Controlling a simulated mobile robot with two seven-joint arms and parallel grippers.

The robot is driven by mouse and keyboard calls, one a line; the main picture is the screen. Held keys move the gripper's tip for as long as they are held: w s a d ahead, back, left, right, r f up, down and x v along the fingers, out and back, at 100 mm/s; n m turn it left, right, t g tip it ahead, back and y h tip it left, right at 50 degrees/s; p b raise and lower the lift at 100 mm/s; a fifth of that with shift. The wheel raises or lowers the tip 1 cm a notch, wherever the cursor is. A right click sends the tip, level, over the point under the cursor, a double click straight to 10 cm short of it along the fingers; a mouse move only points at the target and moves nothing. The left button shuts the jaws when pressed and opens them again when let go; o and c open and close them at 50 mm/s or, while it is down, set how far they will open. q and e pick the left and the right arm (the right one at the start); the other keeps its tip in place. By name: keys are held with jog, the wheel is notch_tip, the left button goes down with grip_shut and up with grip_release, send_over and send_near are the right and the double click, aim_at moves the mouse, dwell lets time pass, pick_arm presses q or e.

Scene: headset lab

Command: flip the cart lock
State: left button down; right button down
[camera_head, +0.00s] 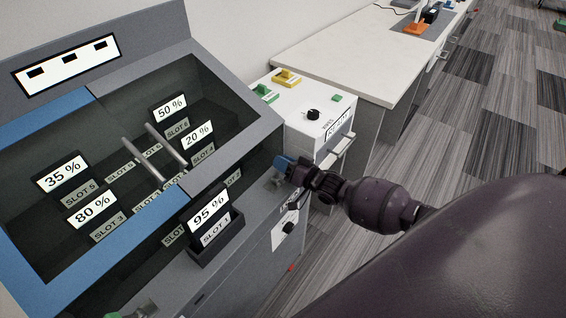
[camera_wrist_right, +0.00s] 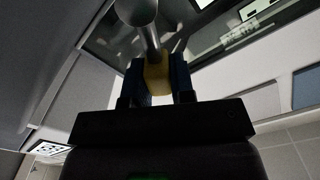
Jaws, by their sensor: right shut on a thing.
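My right gripper (camera_head: 282,168) is at the right side of the grey cabinet with the blue frame (camera_head: 262,124), near its front corner. Its blue fingertips cover most of what they touch in the head view. In the right wrist view the gripper (camera_wrist_right: 156,82) is shut on a yellow piece (camera_wrist_right: 157,76), with a grey metal rod with a rounded end (camera_wrist_right: 140,12) rising from it. I take this rod and yellow piece to be the lock, but no label on it can be read. My left gripper is not in view.
Behind the cabinet's glass are labelled slots with percent cards; two bar handles (camera_head: 142,158) cross the front. A white unit (camera_head: 300,100) with a black knob stands behind the gripper. A long white counter (camera_head: 350,60) runs further back. The carpeted floor at right is clear.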

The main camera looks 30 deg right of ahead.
jog(key=c, duration=1)
grip_release()
jog(key=shift+o, duration=0.2)
jog(key=shift+s, duration=0.1)
jog(key=v, duration=1)
jog(key=shift+s+d+p, duration=0.25)
jog(key=shift+p, duration=0.1)
